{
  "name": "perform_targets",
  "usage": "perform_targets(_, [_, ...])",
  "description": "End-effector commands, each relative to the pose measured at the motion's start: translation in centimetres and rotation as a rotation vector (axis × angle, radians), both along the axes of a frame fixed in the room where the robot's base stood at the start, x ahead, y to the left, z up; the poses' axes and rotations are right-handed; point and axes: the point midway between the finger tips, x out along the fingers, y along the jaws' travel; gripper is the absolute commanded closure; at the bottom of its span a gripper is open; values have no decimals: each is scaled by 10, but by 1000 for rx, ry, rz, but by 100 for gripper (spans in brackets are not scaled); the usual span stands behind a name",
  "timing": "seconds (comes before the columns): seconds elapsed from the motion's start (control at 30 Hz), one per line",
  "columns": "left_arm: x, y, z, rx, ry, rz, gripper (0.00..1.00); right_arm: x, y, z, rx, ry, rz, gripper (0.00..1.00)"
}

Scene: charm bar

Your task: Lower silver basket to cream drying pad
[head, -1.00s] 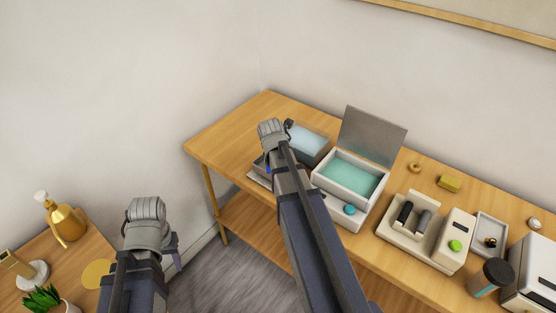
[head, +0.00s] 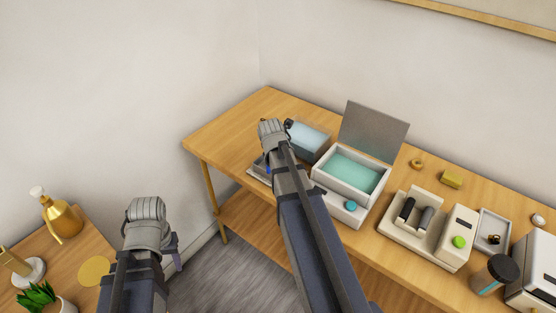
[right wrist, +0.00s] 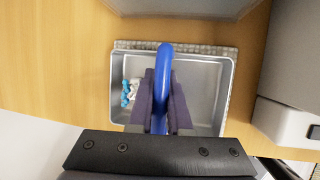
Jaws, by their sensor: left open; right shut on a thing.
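In the right wrist view, my right gripper (right wrist: 163,85) is shut on the blue handle (right wrist: 164,58) of the silver basket (right wrist: 205,75). The basket holds a small blue piece and a whitish piece near its left wall. The pale, textured edge of the drying pad (right wrist: 228,48) shows just beyond the basket's far rim and along its right side. I cannot tell whether the basket touches the pad. In the head view my right arm mostly hides the basket, and a pale pad edge (head: 256,176) shows beside it. My left gripper (head: 176,258) is open and empty, over the floor gap.
A bluish-topped grey tub (head: 308,140) and an open-lidded white box with teal inside (head: 350,173) stand right of my right gripper. A cream holder (head: 420,233), small tray (head: 493,230) and dark-lidded cup (head: 493,275) stand farther right. The table's back left corner is clear.

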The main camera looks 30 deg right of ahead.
Motion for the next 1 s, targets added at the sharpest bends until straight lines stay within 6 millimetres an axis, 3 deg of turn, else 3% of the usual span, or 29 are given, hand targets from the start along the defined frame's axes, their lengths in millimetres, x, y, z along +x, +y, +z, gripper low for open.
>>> perform_targets(1.0, [0,0,-1,0,0,0,50,0,0,-1,0,0,0,100])
